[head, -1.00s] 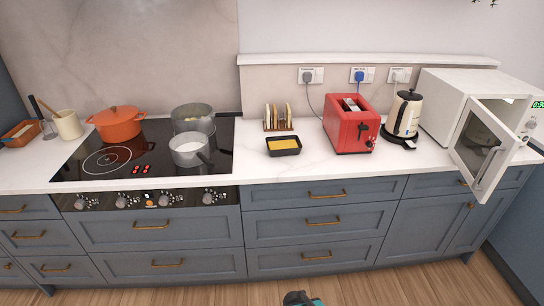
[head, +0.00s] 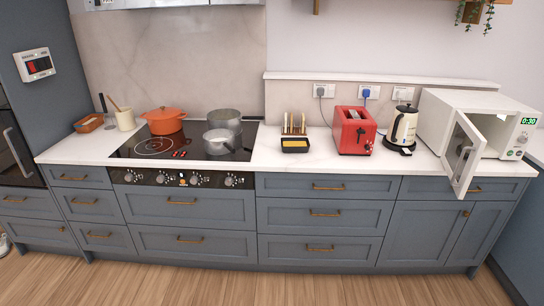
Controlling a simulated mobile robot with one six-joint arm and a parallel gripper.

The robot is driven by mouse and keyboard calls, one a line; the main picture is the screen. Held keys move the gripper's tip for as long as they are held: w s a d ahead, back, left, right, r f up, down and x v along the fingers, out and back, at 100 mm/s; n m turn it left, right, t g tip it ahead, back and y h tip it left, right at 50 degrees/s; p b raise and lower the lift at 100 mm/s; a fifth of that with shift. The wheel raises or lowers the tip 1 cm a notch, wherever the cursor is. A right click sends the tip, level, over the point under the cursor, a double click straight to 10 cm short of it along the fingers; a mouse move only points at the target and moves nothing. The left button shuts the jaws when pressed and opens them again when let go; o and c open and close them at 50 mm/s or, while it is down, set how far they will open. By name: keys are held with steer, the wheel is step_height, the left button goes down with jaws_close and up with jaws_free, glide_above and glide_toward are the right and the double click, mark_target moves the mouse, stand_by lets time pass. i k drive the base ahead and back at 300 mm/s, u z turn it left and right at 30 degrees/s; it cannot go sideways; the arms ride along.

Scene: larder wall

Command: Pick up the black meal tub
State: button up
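The black meal tub (head: 295,149) is a small black rectangular tray with yellow-orange contents. It sits on the white countertop in the head view, just right of the hob and in front of the toast rack (head: 294,125). It lies flat with its front close to the counter's front edge. My gripper is not in this view, so its state is hidden.
A red toaster (head: 354,131) and a kettle (head: 403,126) stand right of the tub. The microwave (head: 474,128) has its door (head: 462,152) swung open over the counter edge. Pots stand on the hob (head: 165,145) at left. The wooden floor (head: 240,285) in front is clear.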

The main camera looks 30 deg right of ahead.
mark_target(299, 144)
steer(key=z, duration=0.05)
steer(key=k, duration=0.3)
steer(key=u, duration=1)
steer(key=i, duration=1.55)
steer(key=z, duration=0.7)
steer(key=i, duration=0.75)
steer(key=z, duration=0.1)
